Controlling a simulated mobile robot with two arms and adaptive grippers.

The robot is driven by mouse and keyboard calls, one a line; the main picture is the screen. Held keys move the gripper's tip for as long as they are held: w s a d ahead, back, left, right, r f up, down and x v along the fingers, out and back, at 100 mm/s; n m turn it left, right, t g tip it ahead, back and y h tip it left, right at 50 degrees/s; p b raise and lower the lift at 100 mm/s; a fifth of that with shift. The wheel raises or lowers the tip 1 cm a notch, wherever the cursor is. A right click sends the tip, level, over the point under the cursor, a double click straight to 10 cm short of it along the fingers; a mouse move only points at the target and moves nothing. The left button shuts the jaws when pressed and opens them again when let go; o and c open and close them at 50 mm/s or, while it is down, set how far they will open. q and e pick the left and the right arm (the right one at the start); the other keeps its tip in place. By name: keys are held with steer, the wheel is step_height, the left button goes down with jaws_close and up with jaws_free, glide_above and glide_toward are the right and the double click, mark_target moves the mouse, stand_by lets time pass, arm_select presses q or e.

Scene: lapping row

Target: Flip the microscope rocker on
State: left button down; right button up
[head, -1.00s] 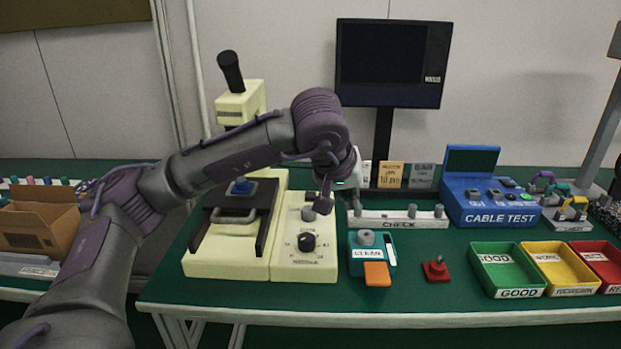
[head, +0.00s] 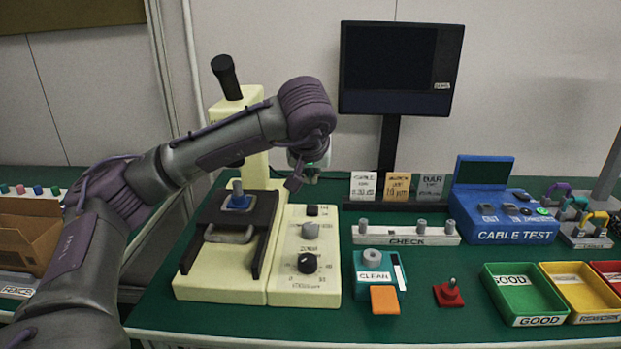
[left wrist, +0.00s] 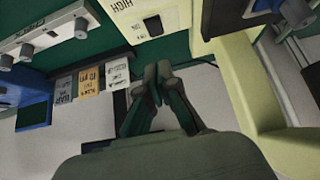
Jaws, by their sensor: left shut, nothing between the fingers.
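The cream microscope (head: 222,285) stands at the left of the bench, with a black eyepiece tube on top. A small dark rocker (head: 312,210) sits at the back of its control panel, behind a grey knob (head: 310,230) and a black knob (head: 307,263). In the left wrist view the rocker (left wrist: 153,25) shows beside the word HIGH. I cannot tell which way it is tipped. My left gripper (head: 293,184) is shut and empty, above the back of the panel and apart from the rocker. Its closed fingertips (left wrist: 158,70) also show in the left wrist view. My right gripper is out of view.
A CHECK rail (head: 380,238), a teal CLEAN box (head: 393,274) and a red base with a small lever (head: 448,294) stand right of the microscope. Behind are small labelled cards (head: 397,186) and a monitor (head: 398,65). A blue CABLE TEST box (head: 480,228) is farther right.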

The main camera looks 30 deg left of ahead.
arm_select(q)
glide_above(312, 209)
steer(key=s+d, duration=0.1)
steer(key=s, duration=0.1)
step_height(312, 209, down, 5)
steer(key=shift+b, duration=0.45)
step_height(312, 209, down, 3)
steer(key=shift+f+b, duration=0.2)
steer(key=shift+b, duration=0.2)
steer(key=shift+d+f, duration=0.1)
steer(key=shift+f, duration=0.35)
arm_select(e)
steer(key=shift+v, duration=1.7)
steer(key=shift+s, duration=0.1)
